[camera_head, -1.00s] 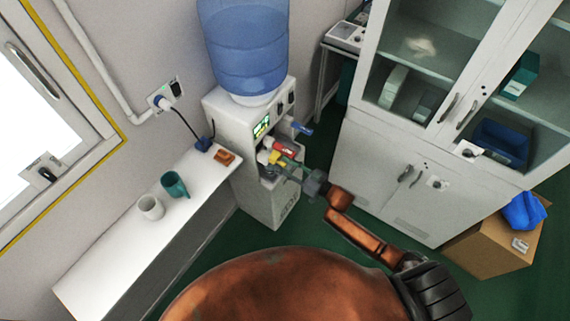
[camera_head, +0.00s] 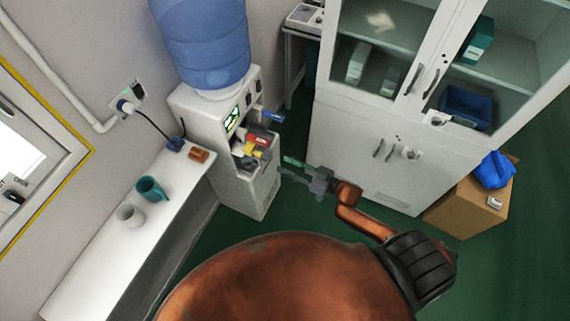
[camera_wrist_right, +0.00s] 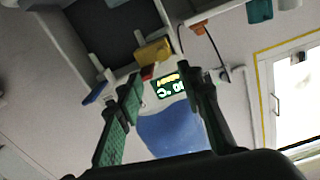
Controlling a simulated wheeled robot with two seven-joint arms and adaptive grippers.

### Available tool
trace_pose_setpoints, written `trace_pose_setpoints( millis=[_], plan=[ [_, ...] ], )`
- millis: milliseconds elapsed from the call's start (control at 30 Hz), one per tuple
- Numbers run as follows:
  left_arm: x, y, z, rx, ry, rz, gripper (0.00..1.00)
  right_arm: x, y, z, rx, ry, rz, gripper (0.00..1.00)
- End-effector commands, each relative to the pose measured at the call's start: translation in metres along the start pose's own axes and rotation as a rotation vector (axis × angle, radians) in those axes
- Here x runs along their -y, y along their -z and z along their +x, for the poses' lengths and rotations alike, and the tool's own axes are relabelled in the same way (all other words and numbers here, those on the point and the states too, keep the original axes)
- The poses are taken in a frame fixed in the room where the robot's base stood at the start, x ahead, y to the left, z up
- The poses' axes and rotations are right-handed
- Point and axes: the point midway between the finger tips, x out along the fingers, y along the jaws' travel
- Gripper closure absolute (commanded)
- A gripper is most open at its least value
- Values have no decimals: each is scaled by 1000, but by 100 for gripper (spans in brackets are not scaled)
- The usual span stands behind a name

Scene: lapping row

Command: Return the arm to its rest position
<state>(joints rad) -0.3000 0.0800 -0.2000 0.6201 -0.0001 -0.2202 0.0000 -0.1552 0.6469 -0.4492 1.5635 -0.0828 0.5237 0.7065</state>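My right gripper (camera_head: 292,168) is in front of the water dispenser (camera_head: 255,195) and apart from it. The right wrist view shows its two dark green fingers (camera_wrist_right: 160,102) spread apart with nothing between them. Beyond the fingers, that view shows the dispenser's lit display (camera_wrist_right: 169,87), a yellow part (camera_wrist_right: 154,51) and the blue bottle (camera_wrist_right: 172,133). In the head view, the red tap (camera_head: 262,138) and the yellow part (camera_head: 255,152) sit at the dispenser's front. My right arm is copper-coloured and bent, with its elbow at the lower right. My left gripper is not in view.
A white counter (camera_head: 105,255) at left carries a teal mug (camera_head: 151,189), a white mug (camera_head: 130,215) and a small orange-brown block (camera_head: 199,155). A grey cabinet (camera_head: 350,150) stands behind the gripper. A cardboard box (camera_head: 470,209) with a blue item (camera_head: 494,170) stands at right. Green floor lies between.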

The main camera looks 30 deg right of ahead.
Motion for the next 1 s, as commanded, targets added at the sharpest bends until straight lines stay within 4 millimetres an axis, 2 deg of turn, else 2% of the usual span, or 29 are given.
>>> trace_pose_setpoints(
  millis=[367, 467, 567, 667, 800, 900, 1000],
  plan=[
    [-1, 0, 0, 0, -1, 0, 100, -1, -2, 0, 3, -3, 0, 66],
    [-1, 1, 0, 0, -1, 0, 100, -10, -17, -4, 27, -37, -2, 66],
    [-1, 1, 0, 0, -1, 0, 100, -31, -55, -17, 91, -120, -9, 66],
    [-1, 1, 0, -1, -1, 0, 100, -57, -112, -42, 194, -233, -16, 66],
    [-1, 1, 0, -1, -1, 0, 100, -80, -200, -92, 370, -377, -17, 66],
    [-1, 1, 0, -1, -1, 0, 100, -83, -260, -133, 502, -458, -7, 66],
    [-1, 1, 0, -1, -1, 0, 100, -74, -319, -178, 642, -521, 11, 66]
  ],
)
